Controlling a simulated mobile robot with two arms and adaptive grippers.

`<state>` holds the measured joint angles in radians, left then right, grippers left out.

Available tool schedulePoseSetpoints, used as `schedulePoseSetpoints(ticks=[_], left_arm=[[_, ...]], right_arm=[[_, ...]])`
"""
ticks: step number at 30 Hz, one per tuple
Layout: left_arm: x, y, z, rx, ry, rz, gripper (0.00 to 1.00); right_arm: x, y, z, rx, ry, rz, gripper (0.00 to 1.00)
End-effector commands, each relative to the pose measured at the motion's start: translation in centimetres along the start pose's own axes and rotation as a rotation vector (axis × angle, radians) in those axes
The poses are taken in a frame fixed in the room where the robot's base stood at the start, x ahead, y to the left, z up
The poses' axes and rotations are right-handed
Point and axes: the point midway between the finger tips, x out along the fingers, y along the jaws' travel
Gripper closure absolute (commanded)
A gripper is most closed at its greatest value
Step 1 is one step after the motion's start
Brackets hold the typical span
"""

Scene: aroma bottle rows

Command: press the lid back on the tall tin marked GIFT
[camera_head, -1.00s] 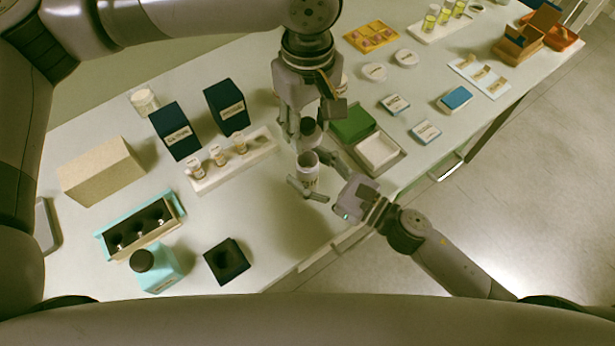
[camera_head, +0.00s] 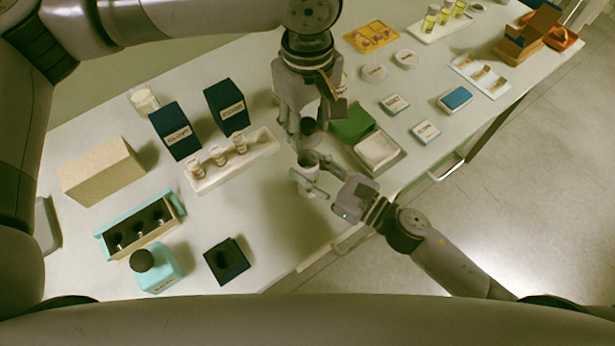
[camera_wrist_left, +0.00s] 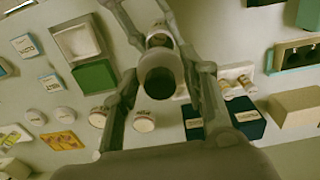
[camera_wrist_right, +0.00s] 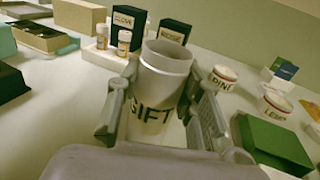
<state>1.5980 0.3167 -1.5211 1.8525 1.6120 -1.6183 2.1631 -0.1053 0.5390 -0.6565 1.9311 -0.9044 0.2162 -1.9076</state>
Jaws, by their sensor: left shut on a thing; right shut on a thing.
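The tall pale tin (camera_wrist_right: 163,88) marked GIFT is upright and open at the top in the right wrist view. My right gripper (camera_wrist_right: 158,115) is shut on its sides. In the head view the tin (camera_head: 307,163) is between the two grippers; I cannot tell whether its base touches the table. My left gripper (camera_head: 306,132) is shut on the lid (camera_head: 309,127), a short grey cylinder. The lid (camera_wrist_left: 160,76) shows a dark hollow in the left wrist view, with the tin's rim (camera_wrist_left: 159,40) partly behind it. Lid and tin appear apart.
Two short tins with red rims (camera_wrist_right: 224,73) (camera_wrist_right: 274,105) and a green box (camera_wrist_right: 275,145) stand near the GIFT tin. A white rack (camera_head: 232,160) with small bottles lies to the left.

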Motion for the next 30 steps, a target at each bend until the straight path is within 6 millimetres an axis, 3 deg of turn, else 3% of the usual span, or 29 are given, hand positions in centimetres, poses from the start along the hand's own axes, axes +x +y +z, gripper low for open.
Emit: schedulePoseSetpoints(ticks=[6,16,25,30], left_arm=[[0.0,0.0,0.0,0.0,0.0,0.0,0.73],[0.2,0.0,0.0,0.0,-0.001,-0.001,0.73],[4.3,-0.1,0.1,-0.001,-0.002,0.004,0.73],[5.0,-0.1,0.1,0.0,0.001,0.006,0.73]], right_arm=[[0.0,0.0,0.0,0.0,0.0,0.0,1.0],[0.0,0.0,0.0,0.0,0.0,0.0,1.0],[0.0,0.0,0.0,0.0,0.0,0.0,1.0],[0.0,0.0,0.0,0.0,0.0,0.0,1.0]])
